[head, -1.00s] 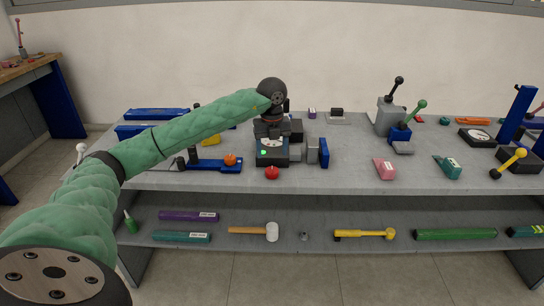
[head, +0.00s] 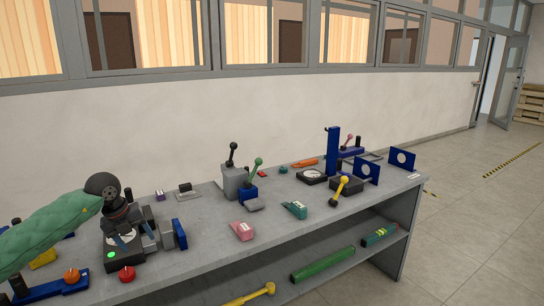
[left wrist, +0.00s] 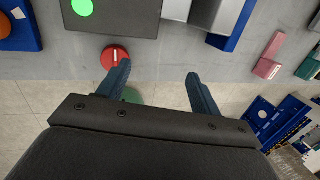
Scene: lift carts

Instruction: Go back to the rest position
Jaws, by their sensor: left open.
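The black box carries a lit green light (head: 112,255). My right gripper is in neither view.
The grey workbench (head: 275,222) holds a pink block (head: 242,230), a teal block (head: 295,209), a grey block with a black lever (head: 234,180) and blue fixtures. A lower shelf holds a green cylinder (head: 322,264). Open floor lies to the right.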

